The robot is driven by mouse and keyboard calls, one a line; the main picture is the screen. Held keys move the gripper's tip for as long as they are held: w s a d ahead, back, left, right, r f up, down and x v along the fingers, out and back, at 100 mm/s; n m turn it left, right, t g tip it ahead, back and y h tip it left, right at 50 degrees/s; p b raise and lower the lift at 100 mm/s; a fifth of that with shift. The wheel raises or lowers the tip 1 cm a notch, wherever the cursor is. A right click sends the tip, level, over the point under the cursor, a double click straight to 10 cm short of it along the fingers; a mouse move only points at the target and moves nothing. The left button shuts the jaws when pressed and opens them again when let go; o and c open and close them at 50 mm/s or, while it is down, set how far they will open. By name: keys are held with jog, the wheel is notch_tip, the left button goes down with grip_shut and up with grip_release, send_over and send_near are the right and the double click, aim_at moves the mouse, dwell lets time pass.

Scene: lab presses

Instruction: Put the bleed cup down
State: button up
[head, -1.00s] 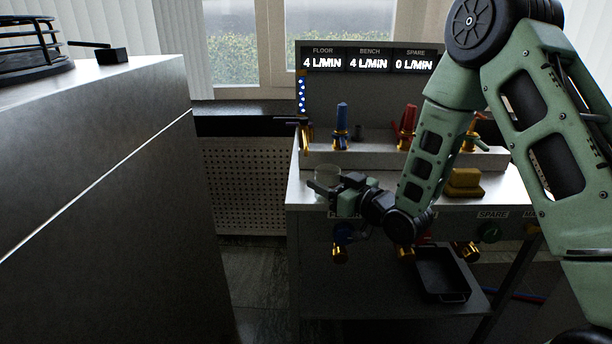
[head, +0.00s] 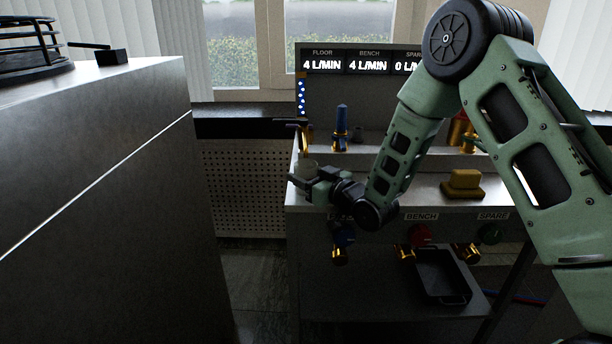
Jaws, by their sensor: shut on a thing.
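The bleed cup (head: 306,172) is a small, clear, pale cup at the left end of the metal bench (head: 420,186). My gripper (head: 302,184) is shut on the cup from the front right. The cup looks upright, close to the bench top and below a small brass tap (head: 304,140). I cannot tell whether its base touches the bench. The jaws hide its lower part.
A blue-topped brass fitting (head: 341,130) stands behind on the ledge. A yellow block (head: 463,184) sits on the bench to the right. Valves hang under the front edge, above a black tray (head: 443,275). A dark cabinet (head: 100,180) fills the left side.

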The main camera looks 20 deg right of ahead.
jog(key=o, duration=1)
jog(key=shift+c, duration=0.2)
jog(key=v, duration=1.2)
jog(key=s+a+n+g+h, duration=0.1)
jog(key=s+a+g+h, duration=0.2)
jog(key=s+a+g, duration=0.65)
jog(key=s+a+r+g+h, duration=0.1)
jog(key=s+g+h, duration=0.1)
jog(key=s, duration=0.9)
jog(key=s+a+r+n+g+h, duration=0.1)
jog(key=s+g, duration=0.3)
jog(key=s, duration=0.7)
jog(key=shift+s+r+h+p, duration=0.2)
jog(key=shift+r+h+p, duration=0.15)
jog(key=shift+h, duration=0.45)
jog(key=shift+a+g, duration=0.15)
jog(key=shift+g, duration=0.1)
